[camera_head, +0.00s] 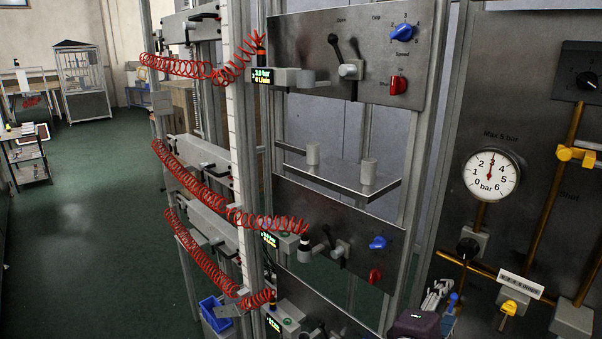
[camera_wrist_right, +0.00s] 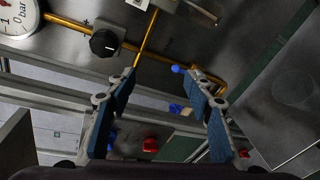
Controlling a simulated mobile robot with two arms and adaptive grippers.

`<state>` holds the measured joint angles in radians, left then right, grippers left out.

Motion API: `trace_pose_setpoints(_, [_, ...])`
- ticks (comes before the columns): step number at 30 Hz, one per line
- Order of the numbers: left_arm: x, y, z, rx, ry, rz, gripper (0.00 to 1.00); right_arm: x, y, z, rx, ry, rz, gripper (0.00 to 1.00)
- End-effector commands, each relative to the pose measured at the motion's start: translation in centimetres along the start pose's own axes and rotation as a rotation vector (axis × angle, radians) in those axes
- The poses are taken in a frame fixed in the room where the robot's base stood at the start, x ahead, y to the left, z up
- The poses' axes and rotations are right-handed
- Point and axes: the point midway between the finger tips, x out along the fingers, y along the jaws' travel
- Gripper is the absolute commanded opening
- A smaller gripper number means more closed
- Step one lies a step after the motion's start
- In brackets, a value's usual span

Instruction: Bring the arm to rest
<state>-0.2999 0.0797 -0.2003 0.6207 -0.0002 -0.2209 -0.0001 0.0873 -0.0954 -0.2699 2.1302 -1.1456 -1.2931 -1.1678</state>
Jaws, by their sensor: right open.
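My right gripper (camera_head: 437,296) shows at the bottom edge of the head view, to the right of centre, in front of the panels. Its dark purple wrist body is cut off by the edge. In the right wrist view the gripper (camera_wrist_right: 162,85) has its two blue-padded fingers wide apart, with nothing held between them. Behind the gap are a metal panel with a brass pipe and, lower, blue and red knobs. No contact with the panels can be made out. My left gripper is not in view.
A pressure gauge (camera_head: 491,175) and brass pipes with a yellow valve handle (camera_head: 508,308) are on the right panel. Rack panels carry levers, a blue knob (camera_head: 377,243) and red coiled hoses (camera_head: 200,187). Green floor (camera_head: 90,230) is open at the left.

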Motion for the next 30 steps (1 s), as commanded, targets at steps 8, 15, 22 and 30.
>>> trace_pose_setpoints(8, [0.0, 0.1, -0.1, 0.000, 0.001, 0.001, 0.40, -5.2, -19.1, -1.6, 0.533, 0.195, -0.532, 0.47])
trace_pose_setpoints(15, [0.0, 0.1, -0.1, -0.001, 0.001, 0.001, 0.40, -12.8, -27.6, -1.3, 0.828, 0.167, -0.926, 0.47])
trace_pose_setpoints(22, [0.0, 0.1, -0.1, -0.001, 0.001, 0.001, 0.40, -19.8, -31.8, 0.0, 0.992, 0.070, -1.217, 0.47])
trace_pose_setpoints(30, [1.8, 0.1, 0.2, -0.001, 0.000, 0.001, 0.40, -17.9, -39.0, -4.0, 0.987, 0.044, -1.254, 0.47])
